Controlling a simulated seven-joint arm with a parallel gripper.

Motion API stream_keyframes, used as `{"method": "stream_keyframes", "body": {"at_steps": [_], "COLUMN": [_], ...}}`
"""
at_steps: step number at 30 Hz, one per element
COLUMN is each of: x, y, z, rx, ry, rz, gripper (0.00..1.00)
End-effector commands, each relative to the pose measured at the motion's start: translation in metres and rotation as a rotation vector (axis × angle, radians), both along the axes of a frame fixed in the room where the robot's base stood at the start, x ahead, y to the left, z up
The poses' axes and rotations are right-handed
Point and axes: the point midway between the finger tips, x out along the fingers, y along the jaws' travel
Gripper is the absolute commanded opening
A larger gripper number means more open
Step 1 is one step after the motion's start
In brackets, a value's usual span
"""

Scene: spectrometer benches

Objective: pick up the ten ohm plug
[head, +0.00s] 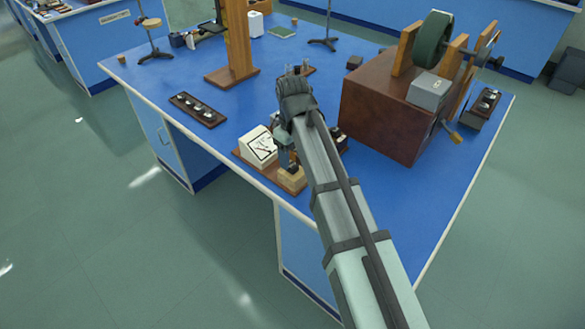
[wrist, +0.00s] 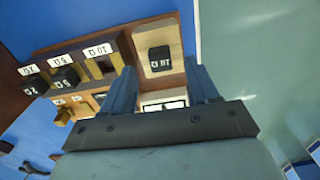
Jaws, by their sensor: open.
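The ten ohm plug (wrist: 160,60) is a black block with an upside-down white "10 Ω" marking in the wrist view. It sits on a pale wooden block (wrist: 174,38), which also shows in the head view (head: 292,180). My gripper (wrist: 161,80) is open, its two fingers pointing at the pale block, one on each side of the plug in the picture. The plug appears between them and is not held. In the head view my gripper (head: 289,160) is low over the pale block, and I cannot make out the plug there.
A wooden plug box (wrist: 80,62) next to the block holds black 2 Ω and 5 Ω plugs (wrist: 65,77); its 10 Ω place shows a dark gap (wrist: 106,65). A white meter (head: 260,147) stands beside the gripper. A large brown box (head: 385,115) stands to the right.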

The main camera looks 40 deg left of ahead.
Motion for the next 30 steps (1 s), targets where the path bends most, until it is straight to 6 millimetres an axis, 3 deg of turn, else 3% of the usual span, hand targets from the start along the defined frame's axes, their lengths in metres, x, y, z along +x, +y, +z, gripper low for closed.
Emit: {"method": "stream_keyframes", "body": {"at_steps": [6, 14, 30], "x": [-0.001, -0.001, -0.001], "y": [0.000, 0.000, 0.000], "z": [-0.025, -0.027, -0.027], "rx": [-0.001, 0.000, 0.000], "ry": [0.001, 0.000, 0.000], "rz": [0.000, 0.000, 0.000], "gripper": [0.60, 0.60, 0.08]}}
